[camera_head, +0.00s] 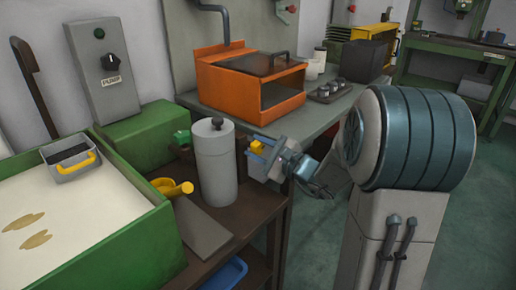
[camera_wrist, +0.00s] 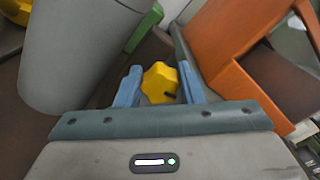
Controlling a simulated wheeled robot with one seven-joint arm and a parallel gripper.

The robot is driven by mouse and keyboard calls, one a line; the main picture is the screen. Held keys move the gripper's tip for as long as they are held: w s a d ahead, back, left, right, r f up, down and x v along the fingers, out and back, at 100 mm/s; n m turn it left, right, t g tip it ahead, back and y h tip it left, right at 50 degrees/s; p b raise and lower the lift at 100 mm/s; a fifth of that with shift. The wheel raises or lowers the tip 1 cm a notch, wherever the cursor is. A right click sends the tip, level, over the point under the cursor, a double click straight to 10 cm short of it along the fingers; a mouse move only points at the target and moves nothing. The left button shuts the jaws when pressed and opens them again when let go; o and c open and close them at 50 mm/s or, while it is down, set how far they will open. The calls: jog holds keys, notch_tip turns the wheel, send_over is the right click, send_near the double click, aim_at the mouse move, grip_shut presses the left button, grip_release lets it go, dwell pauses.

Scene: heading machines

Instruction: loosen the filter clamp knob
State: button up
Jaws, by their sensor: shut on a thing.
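A yellow lobed knob (camera_wrist: 160,84) sits between the two blue fingers of my gripper (camera_wrist: 160,90) in the wrist view. My gripper is shut on it. The canister also stands at the left of the wrist view (camera_wrist: 75,55). What the knob is fixed to is hidden, so I cannot tell how loose it is.
An orange open-fronted box (camera_head: 235,90) stands on the grey bench close to my gripper. A yellow funnel-like piece (camera_head: 172,187) lies left of the canister. A green-rimmed tank (camera_head: 160,235) is at left, below a grey pump switch box (camera_head: 105,65). Green floor is open at right.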

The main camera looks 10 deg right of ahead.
jog(key=o, duration=1)
jog(key=p+v, duration=0.1)
jog(key=v, duration=1.3)
